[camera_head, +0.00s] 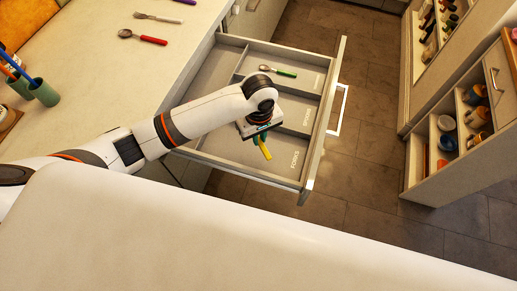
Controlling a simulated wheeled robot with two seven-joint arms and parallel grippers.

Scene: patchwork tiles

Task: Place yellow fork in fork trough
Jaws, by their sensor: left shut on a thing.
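My left gripper (259,136) is over the near compartment of an open drawer, pointing down. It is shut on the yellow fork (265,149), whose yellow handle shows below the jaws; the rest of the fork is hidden. The fork trough (270,174) is the near compartment, with a label reading FORKS at its right end. I cannot tell whether the fork touches the trough floor. My right gripper is not in view.
The drawer's divided tray has a green-handled spoon (278,71) in the far compartment. A red-handled spoon (142,37) and a white-handled fork (158,17) lie on the counter (95,75). Green cups (44,92) stand at the left. An open shelf unit (462,125) is at the right.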

